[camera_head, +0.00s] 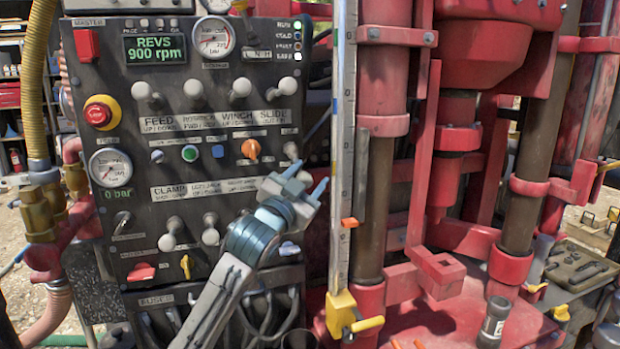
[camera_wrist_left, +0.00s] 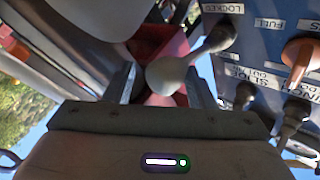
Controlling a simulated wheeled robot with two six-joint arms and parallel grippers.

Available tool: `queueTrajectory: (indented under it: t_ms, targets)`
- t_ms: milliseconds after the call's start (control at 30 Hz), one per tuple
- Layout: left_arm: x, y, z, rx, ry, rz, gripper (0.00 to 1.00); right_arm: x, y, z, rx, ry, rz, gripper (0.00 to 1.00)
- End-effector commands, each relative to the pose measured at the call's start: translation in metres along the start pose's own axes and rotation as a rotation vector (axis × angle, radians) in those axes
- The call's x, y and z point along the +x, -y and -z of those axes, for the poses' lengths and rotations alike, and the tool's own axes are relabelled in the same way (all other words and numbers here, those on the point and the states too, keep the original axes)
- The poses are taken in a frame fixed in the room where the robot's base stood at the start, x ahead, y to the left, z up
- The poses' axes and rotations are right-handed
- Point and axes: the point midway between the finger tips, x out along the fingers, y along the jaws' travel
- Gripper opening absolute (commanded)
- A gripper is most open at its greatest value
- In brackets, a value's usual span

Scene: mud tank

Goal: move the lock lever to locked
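The lock lever, with a pale rounded knob, sits at the right edge of the dark control panel (camera_head: 140,225); its knob (camera_head: 291,150) shows just above my left gripper (camera_head: 306,178). In the left wrist view the lever knob (camera_wrist_left: 166,76) lies in the gap between the spread fingers of my left gripper (camera_wrist_left: 162,88), and its shaft runs up right to a pivot on the panel. A label reading LOCKED (camera_wrist_left: 221,8) is beside the pivot. The fingers look open; I cannot tell if they touch the knob. My right gripper is not in view.
An orange rotary knob (camera_head: 250,149) and several pale-knobbed levers are left of the gripper. A silver measuring rail (camera_head: 343,120) with a yellow foot (camera_head: 341,310) stands close at its right. The red drill frame (camera_head: 450,240) fills the right side.

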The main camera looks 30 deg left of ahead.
Motion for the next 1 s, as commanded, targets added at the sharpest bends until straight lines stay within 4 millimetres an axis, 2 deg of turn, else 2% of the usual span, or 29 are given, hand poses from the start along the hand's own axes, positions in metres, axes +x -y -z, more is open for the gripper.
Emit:
queueTrajectory:
  t_ms: [33, 367, 467, 800, 1000]
  targets:
    - [0.001, -0.002, -0.01, 0.0, 0.024, -0.003, 0.52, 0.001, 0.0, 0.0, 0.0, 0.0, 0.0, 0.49]
    - [-0.005, -0.002, -0.01, 0.003, 0.023, -0.001, 0.52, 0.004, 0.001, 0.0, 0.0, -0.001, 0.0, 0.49]
    - [-0.019, -0.003, -0.01, 0.006, 0.02, -0.001, 0.52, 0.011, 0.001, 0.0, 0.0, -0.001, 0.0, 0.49]
    - [-0.087, -0.006, 0.001, 0.013, 0.004, 0.0, 0.52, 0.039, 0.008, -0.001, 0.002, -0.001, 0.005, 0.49]
    - [-0.106, -0.005, 0.006, 0.01, 0.0, 0.0, 0.52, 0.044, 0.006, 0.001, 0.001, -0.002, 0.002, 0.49]
